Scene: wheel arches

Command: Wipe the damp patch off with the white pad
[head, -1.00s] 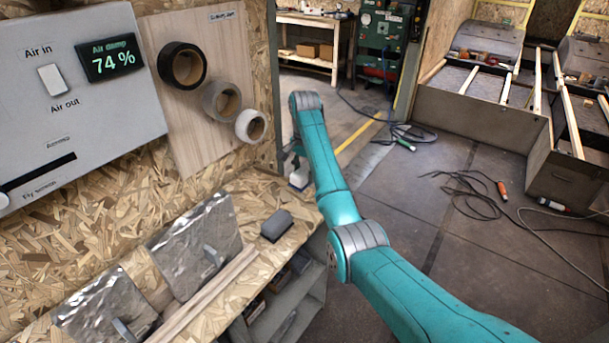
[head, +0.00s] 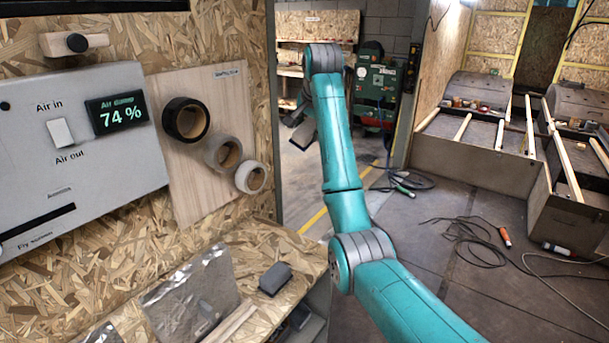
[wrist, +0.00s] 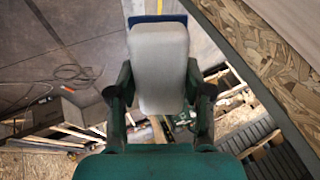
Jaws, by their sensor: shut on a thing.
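My gripper (wrist: 160,92) is shut on the white pad (wrist: 159,60), a pale block with a blue strip at its far end in the wrist view. Both dark fingers press on its sides. In the head view the gripper hangs beside my teal forearm, held up in the air beyond the end of the bench, and is small and dark there. I cannot make out a damp patch in either view.
The chipboard bench (head: 262,240) carries a dark grey block (head: 275,278) and a foil-covered panel (head: 190,295). Tape rolls (head: 186,119) hang on a wooden board beside the grey control panel (head: 60,210). Cables (head: 470,235) lie on the open floor at right.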

